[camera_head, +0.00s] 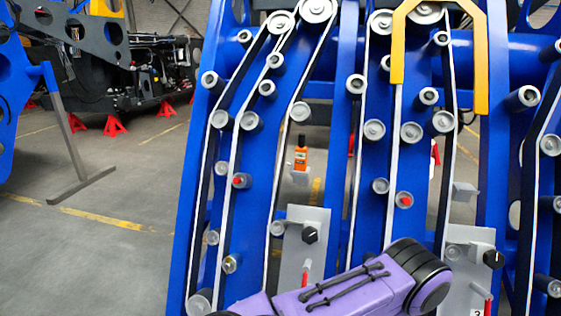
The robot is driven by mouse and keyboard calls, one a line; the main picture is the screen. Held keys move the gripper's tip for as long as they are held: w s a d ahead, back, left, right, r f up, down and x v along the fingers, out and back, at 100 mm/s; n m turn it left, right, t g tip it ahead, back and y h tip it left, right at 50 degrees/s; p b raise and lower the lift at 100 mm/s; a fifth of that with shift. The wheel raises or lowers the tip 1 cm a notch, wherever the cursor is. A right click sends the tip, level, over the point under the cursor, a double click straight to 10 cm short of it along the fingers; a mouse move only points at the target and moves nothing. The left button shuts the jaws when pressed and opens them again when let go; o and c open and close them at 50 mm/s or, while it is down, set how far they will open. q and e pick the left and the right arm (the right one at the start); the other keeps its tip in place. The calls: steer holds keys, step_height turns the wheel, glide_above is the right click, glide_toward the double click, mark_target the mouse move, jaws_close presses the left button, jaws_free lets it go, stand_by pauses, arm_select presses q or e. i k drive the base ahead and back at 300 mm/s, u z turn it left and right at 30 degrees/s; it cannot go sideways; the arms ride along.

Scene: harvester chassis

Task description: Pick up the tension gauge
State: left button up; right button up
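A small orange object with a dark top (300,155) stands upright on a small grey bracket (300,177) on the blue chassis, near the middle of the picture. It may be the tension gauge, but it is too small to be sure. Nothing is touching it from my side. A purple and black link of one of my arms crosses the bottom of the picture, below the orange object. Neither of my grippers is in view.
The blue harvester chassis (333,90) fills the middle and right, with belts and several protruding grey rollers (300,112). A yellow bracket (480,60) stands at upper right. Grey plates with black knobs (309,235) sit low. Open floor (100,260) lies left.

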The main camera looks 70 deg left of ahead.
mark_target(300, 151)
steer(key=k, duration=0.4)
steer(key=u, duration=0.8)
